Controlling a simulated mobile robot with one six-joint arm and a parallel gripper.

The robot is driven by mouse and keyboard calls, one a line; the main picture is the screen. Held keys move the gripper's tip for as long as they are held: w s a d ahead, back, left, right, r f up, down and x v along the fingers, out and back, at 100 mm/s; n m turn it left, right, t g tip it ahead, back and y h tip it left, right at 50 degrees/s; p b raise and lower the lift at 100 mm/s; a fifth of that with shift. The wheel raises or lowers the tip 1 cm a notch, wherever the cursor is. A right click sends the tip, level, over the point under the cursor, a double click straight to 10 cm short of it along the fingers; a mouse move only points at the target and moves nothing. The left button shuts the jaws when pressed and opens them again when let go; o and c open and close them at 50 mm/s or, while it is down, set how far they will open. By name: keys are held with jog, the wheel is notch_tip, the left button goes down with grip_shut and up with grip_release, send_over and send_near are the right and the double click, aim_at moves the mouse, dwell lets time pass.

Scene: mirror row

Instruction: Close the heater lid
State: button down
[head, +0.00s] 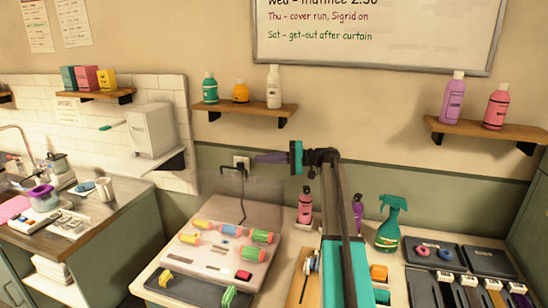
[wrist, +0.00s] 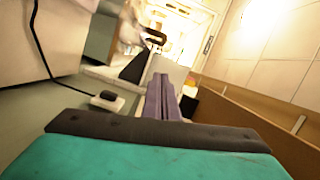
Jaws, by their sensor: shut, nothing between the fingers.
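My gripper (head: 258,157) is above and behind the lid, near the wall, with purple fingers pointing left. The fingers are shut and empty, apart from the lid. The wrist view shows the fingers (wrist: 163,95) together. A pale block (wrist: 42,38) at its upper left may be the lid; I cannot tell.
A socket with a black plug and cable (head: 242,165) is on the wall just below my gripper. A shelf with bottles (head: 245,112) is above. A pink bottle (head: 305,207) and green spray bottle (head: 390,225) stand right of the heater. Dark trays (head: 480,260) lie farther right.

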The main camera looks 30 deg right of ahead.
jog(key=shift+s+a+f+p, duration=0.2)
jog(key=shift+a+p, duration=0.2)
jog(key=shift+a, duration=0.55)
jog(key=shift+s+a+f+p, duration=0.15)
jog(key=shift+a+p, duration=0.2)
jog(key=shift+a, duration=0.6)
jog(key=shift+s+a+f+p, duration=0.15)
jog(key=shift+a+p, duration=0.25)
jog(key=shift+a, duration=0.55)
jog(key=shift+f, duration=0.1)
